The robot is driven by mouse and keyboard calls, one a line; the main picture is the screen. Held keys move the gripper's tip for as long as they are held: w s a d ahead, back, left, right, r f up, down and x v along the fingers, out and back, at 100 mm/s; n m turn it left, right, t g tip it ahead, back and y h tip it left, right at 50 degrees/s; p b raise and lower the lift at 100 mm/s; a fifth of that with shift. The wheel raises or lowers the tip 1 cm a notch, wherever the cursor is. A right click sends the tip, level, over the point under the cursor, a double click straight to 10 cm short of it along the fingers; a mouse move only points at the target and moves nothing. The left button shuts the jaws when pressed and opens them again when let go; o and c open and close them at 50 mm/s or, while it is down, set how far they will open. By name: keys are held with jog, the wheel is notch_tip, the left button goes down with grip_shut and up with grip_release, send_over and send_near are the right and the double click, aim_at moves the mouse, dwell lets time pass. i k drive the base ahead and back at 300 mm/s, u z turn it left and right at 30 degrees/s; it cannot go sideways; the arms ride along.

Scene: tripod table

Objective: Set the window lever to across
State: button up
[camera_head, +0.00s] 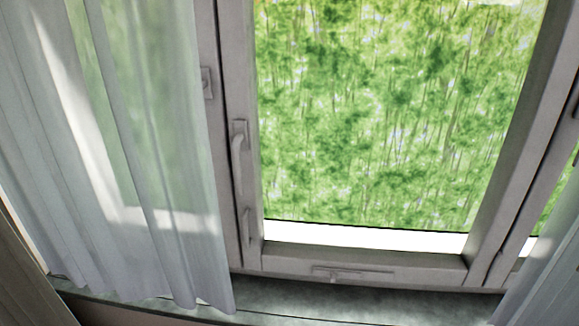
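The window lever (237,163) is a pale grey handle on the left upright of the window sash (365,261). Its plate is at the top and its grip points down, along the upright rather than across it. The lever is in full view and nothing touches it. The sash looks shut in its frame. My gripper is not in view.
A sheer white curtain (135,160) hangs just left of the lever. Another curtain (545,265) shows at the lower right. A small fitting (345,273) is on the bottom rail, above the grey sill (330,302). The space before the glass looks clear.

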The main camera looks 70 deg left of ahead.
aim_at(238, 139)
jog(key=u, duration=2.45)
jog(key=k, duration=1.3)
jog(key=u, duration=0.15)
jog(key=i, duration=0.55)
jog(key=u, duration=0.55)
jog(key=i, duration=1.35)
jog(key=z, duration=0.85)
